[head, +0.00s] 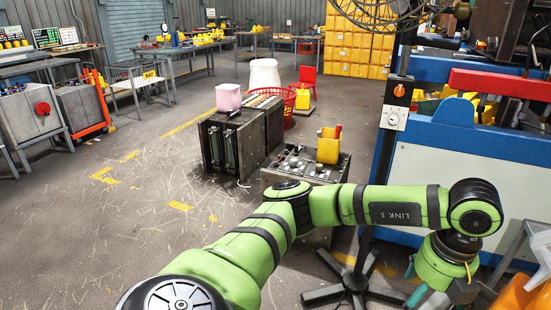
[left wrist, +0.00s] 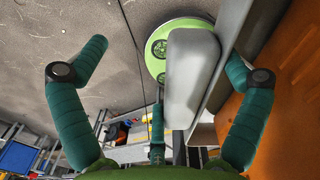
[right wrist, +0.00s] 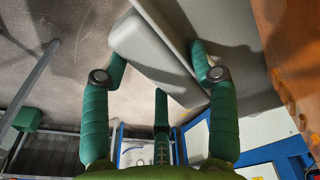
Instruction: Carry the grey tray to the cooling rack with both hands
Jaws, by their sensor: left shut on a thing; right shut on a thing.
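The grey tray (left wrist: 193,75) shows close up in the left wrist view, its smooth rounded rim between the fingers of my left gripper (left wrist: 165,70). The left-hand finger in that view looks apart from the rim. In the right wrist view, my right gripper (right wrist: 160,65) is closed around another part of the tray (right wrist: 150,48). In the head view, my left gripper (head: 440,296) is at the lower right, partly hidden by its wrist. A grey piece at the right edge there may be the tray (head: 541,246). My right gripper is outside the head view. I cannot identify the cooling rack for certain.
An orange surface (head: 522,294) lies beside the tray. A black stand (head: 360,280) stands close to my left arm. Dark machines (head: 235,140) stand mid-floor; the floor to the left is open. A wire trolley (head: 138,78) stands farther left.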

